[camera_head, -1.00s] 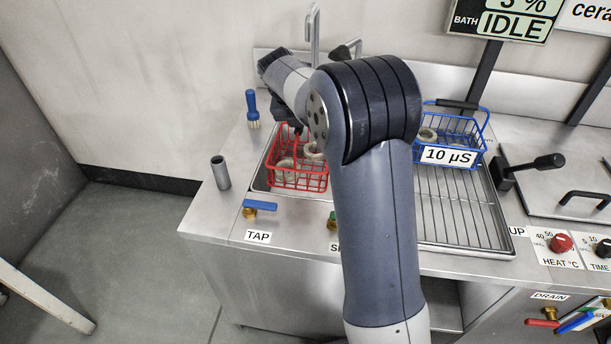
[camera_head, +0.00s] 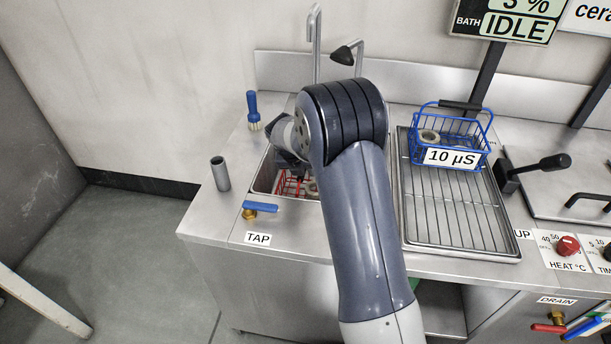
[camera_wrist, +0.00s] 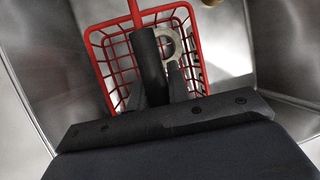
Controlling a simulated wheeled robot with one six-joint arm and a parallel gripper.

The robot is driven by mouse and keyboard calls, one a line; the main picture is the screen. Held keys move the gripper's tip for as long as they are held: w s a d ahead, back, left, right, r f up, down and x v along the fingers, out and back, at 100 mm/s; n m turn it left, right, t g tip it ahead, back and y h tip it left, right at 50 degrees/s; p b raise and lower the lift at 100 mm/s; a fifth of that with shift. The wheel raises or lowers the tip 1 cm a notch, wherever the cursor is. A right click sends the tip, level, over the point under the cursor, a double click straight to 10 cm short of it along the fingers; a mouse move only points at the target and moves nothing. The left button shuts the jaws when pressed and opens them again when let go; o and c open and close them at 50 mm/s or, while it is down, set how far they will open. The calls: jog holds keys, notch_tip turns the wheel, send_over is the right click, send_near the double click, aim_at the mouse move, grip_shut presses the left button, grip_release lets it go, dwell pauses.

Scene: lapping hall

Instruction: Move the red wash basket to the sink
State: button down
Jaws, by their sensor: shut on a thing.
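The red wash basket (camera_head: 284,187) is down inside the sink (camera_head: 262,177) at the left of the bench, mostly hidden by my arm in the head view. In the wrist view the basket (camera_wrist: 190,22) hangs below my gripper, with the steel sink walls around it (camera_wrist: 265,50). It holds pale ring-shaped parts (camera_wrist: 168,45). My gripper (camera_wrist: 150,62) is shut on the basket's handle. Whether the basket touches the sink floor cannot be told.
A blue basket (camera_head: 485,139) with rings stands on the wire drainboard (camera_head: 455,215), labelled 10 µS. A blue brush (camera_head: 253,108) and a grey cylinder (camera_head: 220,174) stand left of the sink. The blue tap lever (camera_head: 260,206) is at its front; spouts (camera_head: 315,45) rise behind.

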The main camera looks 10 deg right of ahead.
jog(key=shift+f, duration=1)
jog(key=c, duration=1.3)
grip_release()
jog(key=shift+f, duration=0.1)
jog(key=shift+c, duration=0.2)
jog(key=v, duration=1.2)
jog(key=shift+p, duration=0.45)
jog(key=shift+o, duration=0.5)
